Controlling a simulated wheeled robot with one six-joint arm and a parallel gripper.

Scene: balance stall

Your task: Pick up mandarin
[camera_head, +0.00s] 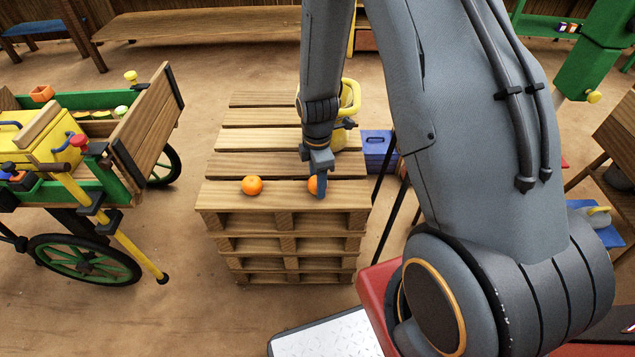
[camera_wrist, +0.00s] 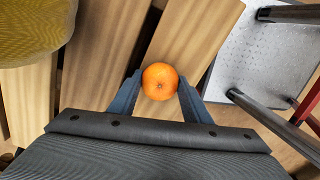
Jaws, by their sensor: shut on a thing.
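Two orange mandarins show in the head view on top of a wooden pallet stack (camera_head: 245,145). One mandarin (camera_head: 252,185) lies alone on the front board, to the left. The other mandarin (camera_head: 313,185) is at my gripper (camera_head: 319,188), which partly hides it. In the wrist view this mandarin (camera_wrist: 160,81) sits between the two fingers of my gripper (camera_wrist: 160,92), one finger on each side. My gripper is shut on it, pointing down at the pallet's front board. I cannot tell whether the mandarin still touches the wood.
A yellow container (camera_head: 349,105) stands behind my gripper on the pallet, and a blue box (camera_head: 379,150) is right of it. A green and wooden cart (camera_head: 146,118) stands at left. Bare floor lies between cart and pallets.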

